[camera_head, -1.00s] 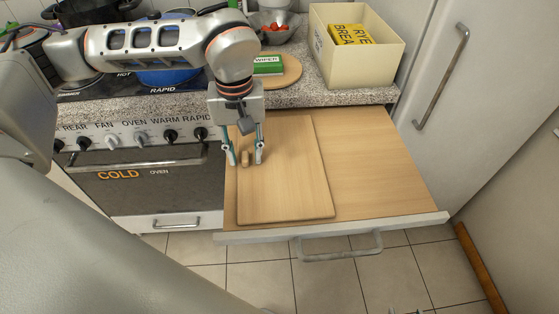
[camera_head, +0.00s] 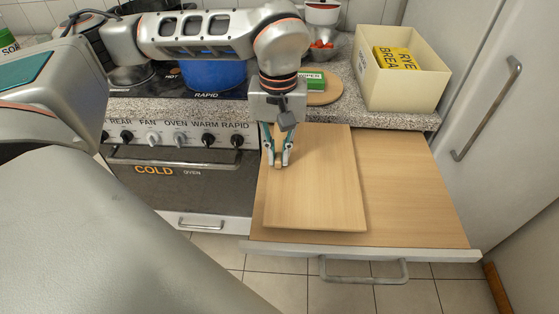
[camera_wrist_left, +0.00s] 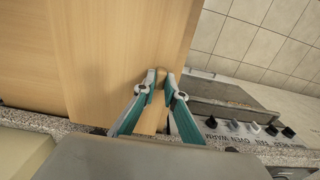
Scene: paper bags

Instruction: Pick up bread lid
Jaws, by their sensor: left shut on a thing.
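The bread lid (camera_head: 320,185) is a flat light-wood board with a small wooden knob. It is over the left part of the pulled-out wooden drawer (camera_head: 420,195) in the head view. In the left wrist view the lid (camera_wrist_left: 125,45) fills the upper left. My left gripper (camera_head: 278,162) points down at the lid's left side, and its fingers are shut on the lid's knob. The wrist view shows the knob (camera_wrist_left: 161,76) between the fingertips (camera_wrist_left: 161,88). I cannot tell whether the lid is raised off the drawer. My right gripper is not in view.
A cream bin (camera_head: 405,80) with a yellow rye bread packet (camera_head: 397,58) stands on the counter behind the drawer. A green wiper box (camera_head: 309,81) lies on a round board (camera_head: 327,93). The oven (camera_head: 185,180) is at left, a white door (camera_head: 500,120) at right.

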